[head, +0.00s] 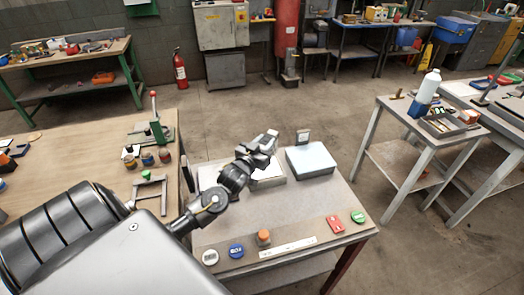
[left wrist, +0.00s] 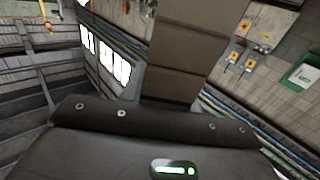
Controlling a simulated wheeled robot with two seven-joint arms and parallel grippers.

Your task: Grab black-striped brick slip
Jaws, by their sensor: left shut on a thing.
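My left gripper (head: 267,140) is raised above the back part of the small table. It is shut on a small pale piece, which looks like the brick slip (head: 272,133), at its tips. The piece is too small in the head view to make out black stripes. In the left wrist view the dark gripper body (left wrist: 150,145) fills the bottom, and its fingertips are not clear. A brown surface with thin dark lines (left wrist: 190,55) rises behind it; I cannot tell whether it is the held slip or part of the building. My right gripper is not in view.
On the small table (head: 325,205), a grey block (head: 268,178) lies below the gripper and a pale blue-topped block (head: 311,159) beside it. A wooden bench (head: 75,145) adjoins on the left.

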